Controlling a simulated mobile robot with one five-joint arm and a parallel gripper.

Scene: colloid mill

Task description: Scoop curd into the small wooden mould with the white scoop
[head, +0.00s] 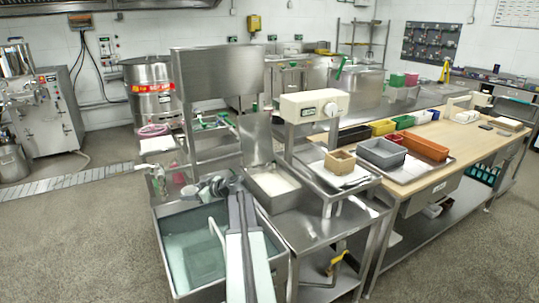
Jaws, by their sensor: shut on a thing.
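The small wooden mould (340,161) stands upright on a white sheet on the steel bench, right of centre. A steel tray (250,184) of white curd (273,182) lies left of and nearer than the mould. My arm reaches up from the bottom edge over the sink. My gripper (217,187) is at its far end, left of the curd tray and apart from the mould. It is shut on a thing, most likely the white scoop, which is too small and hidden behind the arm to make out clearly.
A water-filled steel sink (190,250) lies under my arm. A white-headed machine (314,105) stands behind the mould. A grey bin (381,153) and an orange bin (426,146) sit to its right. An upright steel panel (217,75) rises behind the sink.

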